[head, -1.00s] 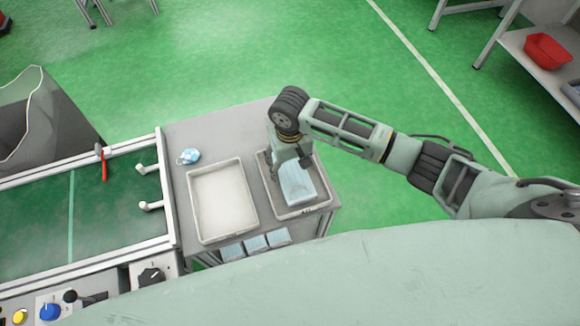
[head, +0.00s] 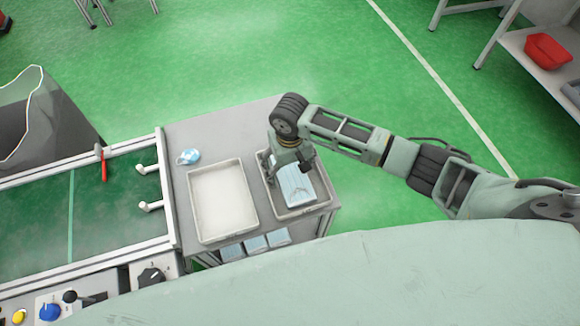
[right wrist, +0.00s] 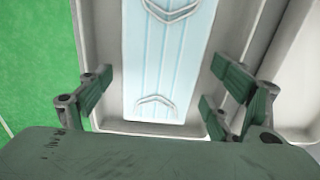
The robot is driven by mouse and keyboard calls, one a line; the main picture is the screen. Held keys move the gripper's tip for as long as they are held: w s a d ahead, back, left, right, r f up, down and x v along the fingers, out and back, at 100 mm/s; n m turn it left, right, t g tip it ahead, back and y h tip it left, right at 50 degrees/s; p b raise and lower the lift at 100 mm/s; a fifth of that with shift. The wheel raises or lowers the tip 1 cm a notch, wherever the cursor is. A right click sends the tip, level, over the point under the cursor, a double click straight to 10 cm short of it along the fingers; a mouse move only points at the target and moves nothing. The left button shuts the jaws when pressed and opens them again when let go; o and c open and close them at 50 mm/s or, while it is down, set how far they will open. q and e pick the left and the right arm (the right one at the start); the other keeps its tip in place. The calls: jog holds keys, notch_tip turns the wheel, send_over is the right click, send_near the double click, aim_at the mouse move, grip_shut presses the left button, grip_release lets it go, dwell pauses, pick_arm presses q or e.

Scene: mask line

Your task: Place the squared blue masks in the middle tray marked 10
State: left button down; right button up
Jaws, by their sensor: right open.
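A light blue pleated rectangular mask (head: 296,186) lies in the right tray (head: 306,210); I cannot tell whether others lie under it. The same mask (right wrist: 166,45) fills the middle of the right wrist view. My right gripper (head: 289,172) is open above the far end of this mask. In the right wrist view its fingers (right wrist: 167,92) stand on either side of the mask, apart from it. An empty pale tray (head: 222,200) stands to the left. I cannot read a number on either tray. My left gripper is not in view.
A crumpled blue-and-white mask (head: 188,156) lies on the grey table (head: 222,131) behind the empty tray. Several light blue pieces (head: 255,244) sit in a row at the table's front. A green conveyor (head: 110,210) borders the table on the left.

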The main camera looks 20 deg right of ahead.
aim_at(290, 170)
notch_tip(290, 170, up, 12)
jog(key=p, duration=0.1)
jog(key=shift+r, duration=0.15)
dwell(0.3)
dwell(0.3)
